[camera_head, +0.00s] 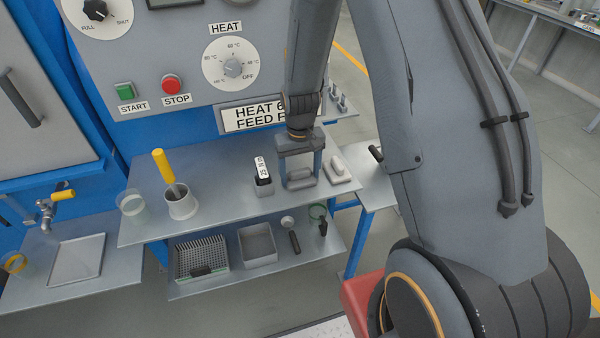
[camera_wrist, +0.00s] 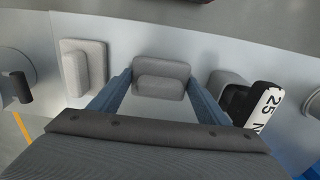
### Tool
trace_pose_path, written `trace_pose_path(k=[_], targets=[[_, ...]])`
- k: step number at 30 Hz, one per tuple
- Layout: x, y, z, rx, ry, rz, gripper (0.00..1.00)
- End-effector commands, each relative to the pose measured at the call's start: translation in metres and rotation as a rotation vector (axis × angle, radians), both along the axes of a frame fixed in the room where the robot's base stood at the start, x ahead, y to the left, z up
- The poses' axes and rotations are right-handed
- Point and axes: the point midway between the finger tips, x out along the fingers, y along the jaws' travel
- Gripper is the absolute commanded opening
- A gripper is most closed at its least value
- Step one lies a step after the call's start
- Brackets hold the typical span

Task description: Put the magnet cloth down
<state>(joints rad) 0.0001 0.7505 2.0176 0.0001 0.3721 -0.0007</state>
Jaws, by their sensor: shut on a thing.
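My gripper (camera_head: 301,172) is shut on a grey pad with a raised grip, which I take for the magnet cloth (camera_head: 300,183). In the wrist view the magnet cloth (camera_wrist: 161,83) sits between the two blue-grey fingers (camera_wrist: 160,90). It is at or just above the metal shelf top (camera_head: 222,207); I cannot tell whether it touches. A similar pale grey pad with a raised grip (camera_head: 340,171) lies on the shelf just to the right. It shows left of the fingers in the wrist view (camera_wrist: 84,66).
A black-and-white tool marked 25 N (camera_head: 262,170) stands in a grey holder left of my gripper, close to the finger. A cup with a yellow-handled tool (camera_head: 181,204) and a glass dish (camera_head: 131,203) are farther left. The control panel (camera_head: 190,60) rises behind.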

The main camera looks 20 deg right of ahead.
Motion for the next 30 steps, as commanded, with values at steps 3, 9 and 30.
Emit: trace_pose_path(k=[3,9,30], targets=[[0.000,0.000,0.000,0.000,0.000,0.000,0.87],[0.000,0.000,0.000,0.000,0.000,0.000,0.88],[0.001,0.000,0.079,0.000,-0.004,0.000,0.88]])
